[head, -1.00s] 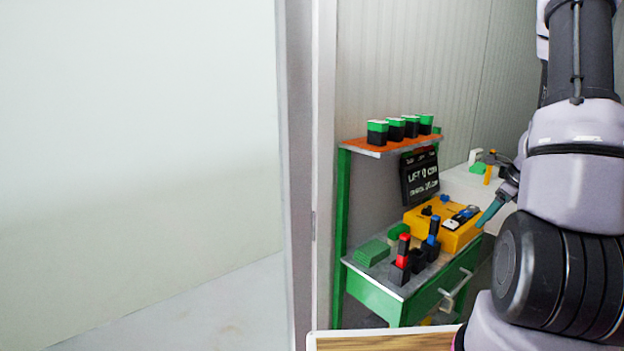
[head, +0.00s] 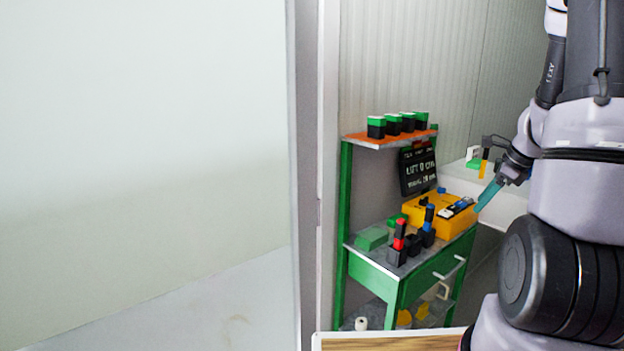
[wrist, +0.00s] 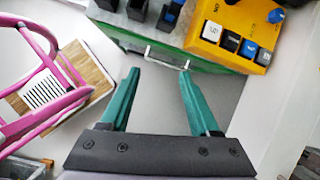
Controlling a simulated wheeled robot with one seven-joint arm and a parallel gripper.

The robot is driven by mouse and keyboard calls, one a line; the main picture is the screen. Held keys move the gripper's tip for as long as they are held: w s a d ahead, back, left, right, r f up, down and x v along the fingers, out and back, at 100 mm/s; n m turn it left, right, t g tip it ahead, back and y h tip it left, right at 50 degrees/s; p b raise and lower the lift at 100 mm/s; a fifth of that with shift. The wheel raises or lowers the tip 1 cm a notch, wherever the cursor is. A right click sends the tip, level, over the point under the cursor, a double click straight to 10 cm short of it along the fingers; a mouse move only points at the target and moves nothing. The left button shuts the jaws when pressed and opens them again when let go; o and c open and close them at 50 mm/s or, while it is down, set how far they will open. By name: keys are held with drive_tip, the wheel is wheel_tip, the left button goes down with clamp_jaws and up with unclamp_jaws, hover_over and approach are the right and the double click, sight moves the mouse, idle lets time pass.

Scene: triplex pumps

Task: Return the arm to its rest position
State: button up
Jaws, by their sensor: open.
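My gripper (wrist: 157,90) is open and empty in the wrist view, its two teal fingers apart over grey floor beside a green bench. In the head view my gripper (head: 484,198) shows at the right end of the green bench (head: 372,272), near the yellow box. My arm rises along the right side of the head view and hides what lies behind it.
The yellow box (head: 430,210) and red and blue tools in black holders (head: 399,247) stand on the bench. Green-topped black items line the orange shelf (head: 360,138). A pink frame (wrist: 45,40) stands left in the wrist view. A white wall fills the left.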

drive_tip(key=s+a+r+n+t, duration=0.1)
drive_tip(key=s+a+r+n, duration=0.3)
drive_tip(key=a+r+n, duration=0.5)
drive_tip(key=s+a+r+n+t, duration=0.1)
drive_tip(key=s+a+r+n, duration=0.5)
drive_tip(key=r, duration=0.4)
drive_tip(key=s+a+r+n+t+h, duration=0.1)
drive_tip(key=s+a+r+n, duration=0.3)
drive_tip(key=s+a+n, duration=0.1)
drive_tip(key=shift+s+r+n, duration=0.25)
drive_tip(key=shift+s+n, duration=0.45)
drive_tip(key=shift+s, duration=0.45)
